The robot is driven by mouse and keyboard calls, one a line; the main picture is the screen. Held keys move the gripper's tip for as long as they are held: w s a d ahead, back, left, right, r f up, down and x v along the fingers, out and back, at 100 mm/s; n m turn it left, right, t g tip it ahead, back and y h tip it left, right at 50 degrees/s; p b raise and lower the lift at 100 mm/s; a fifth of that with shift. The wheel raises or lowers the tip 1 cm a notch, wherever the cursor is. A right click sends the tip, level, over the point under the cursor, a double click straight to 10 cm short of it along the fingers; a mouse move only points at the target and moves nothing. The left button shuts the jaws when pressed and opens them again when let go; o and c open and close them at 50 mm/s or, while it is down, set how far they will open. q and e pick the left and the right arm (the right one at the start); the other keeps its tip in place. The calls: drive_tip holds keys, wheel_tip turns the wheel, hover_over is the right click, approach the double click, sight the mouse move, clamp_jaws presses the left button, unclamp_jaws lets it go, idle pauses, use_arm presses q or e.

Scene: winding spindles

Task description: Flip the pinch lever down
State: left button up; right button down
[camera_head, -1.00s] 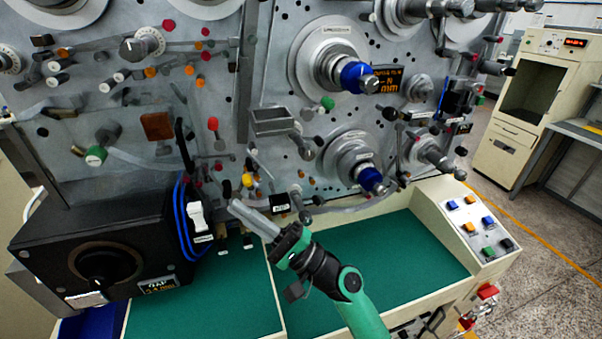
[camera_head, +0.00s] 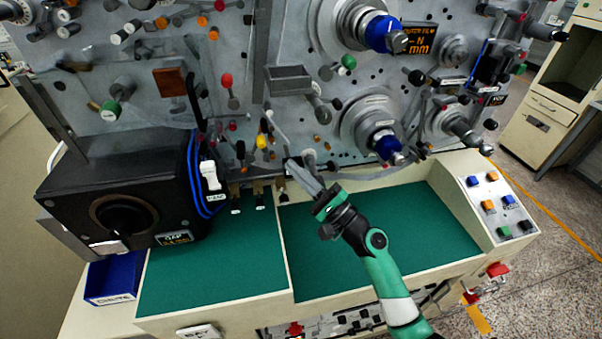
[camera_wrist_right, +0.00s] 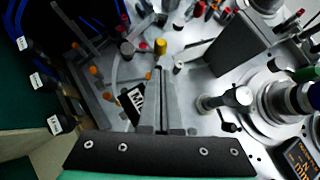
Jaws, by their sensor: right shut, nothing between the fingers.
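My right gripper (camera_head: 292,163) reaches up from the bottom right to the lower part of the machine panel, its fingers shut and empty. In the right wrist view its long grey fingers (camera_wrist_right: 158,98) point at the panel, beside a black label plate (camera_wrist_right: 133,103). I cannot tell for sure which part is the pinch lever. A row of small levers with white-tipped tags (camera_head: 260,198) hangs under the panel left of the gripper; their tags (camera_wrist_right: 38,80) show at the left in the wrist view. A white lever (camera_head: 210,175) stands on the black box's side. My left gripper is out of view.
The black box (camera_head: 70,190) stands at the left, with a blue bin (camera_head: 112,280) below. Spindles with blue knobs (camera_head: 384,145) and a grey tray (camera_head: 288,78) jut from the panel. The green work surface (camera_head: 390,240) is clear. A button console (camera_head: 500,205) stands right.

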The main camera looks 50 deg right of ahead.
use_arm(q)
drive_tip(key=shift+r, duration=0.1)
use_arm(e)
drive_tip(key=x, duration=0.6)
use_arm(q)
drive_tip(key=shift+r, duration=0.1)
use_arm(e)
drive_tip(key=shift+a, duration=0.1)
